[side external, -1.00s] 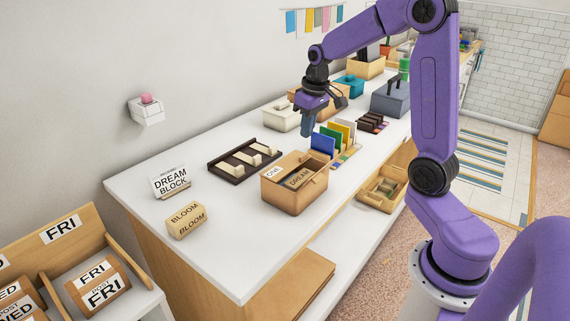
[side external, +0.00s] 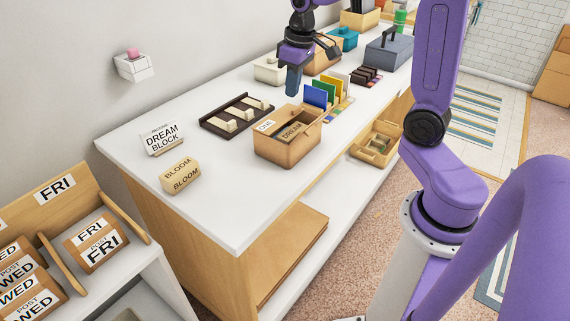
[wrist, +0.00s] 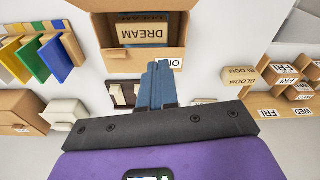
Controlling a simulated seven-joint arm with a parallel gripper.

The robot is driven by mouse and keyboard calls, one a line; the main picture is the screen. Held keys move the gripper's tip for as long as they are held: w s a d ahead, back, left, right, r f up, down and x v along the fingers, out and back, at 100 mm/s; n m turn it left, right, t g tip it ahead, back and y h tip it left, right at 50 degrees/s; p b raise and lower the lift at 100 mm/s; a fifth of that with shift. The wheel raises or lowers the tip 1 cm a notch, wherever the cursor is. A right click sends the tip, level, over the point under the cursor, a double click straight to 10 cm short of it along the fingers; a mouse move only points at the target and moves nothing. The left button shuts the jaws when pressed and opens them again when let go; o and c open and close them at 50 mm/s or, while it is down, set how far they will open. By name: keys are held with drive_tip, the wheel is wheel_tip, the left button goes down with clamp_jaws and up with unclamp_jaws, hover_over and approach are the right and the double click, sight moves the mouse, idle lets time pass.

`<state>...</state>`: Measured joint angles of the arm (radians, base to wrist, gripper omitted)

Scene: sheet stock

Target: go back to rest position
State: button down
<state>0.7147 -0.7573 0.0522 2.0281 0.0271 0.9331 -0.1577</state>
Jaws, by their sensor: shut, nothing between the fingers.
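My gripper (side external: 293,92) hangs over the white counter (side external: 225,195), above and behind the open brown box (side external: 287,152) in the side view. Its blue fingers are together with nothing between them; they also show closed in the wrist view (wrist: 163,72). A block marked DREAM (side external: 291,131) lies inside the box, apart from the fingers. The wrist view shows the same block (wrist: 143,35) in the box.
A dark rack (side external: 236,116) with pale pieces, a BLOOM block (side external: 179,177) and a DREAM BLOCK sign (side external: 161,138) stand on the counter. Coloured upright panels (side external: 325,92) and a grey toolbox (side external: 388,53) are farther back. The counter's front left is clear.

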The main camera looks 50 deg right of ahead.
drive_tip(key=s+a+f+n, duration=0.1)
drive_tip(key=s+a+n, duration=0.4)
drive_tip(key=s+a, duration=0.55)
drive_tip(key=s+a+f+n+g, duration=0.1)
drive_tip(key=s+n, duration=0.4)
drive_tip(key=s, duration=0.9)
drive_tip(key=shift+s+a+f, duration=0.35)
drive_tip(key=shift+a+f, duration=0.05)
drive_tip(key=shift+f, duration=0.3)
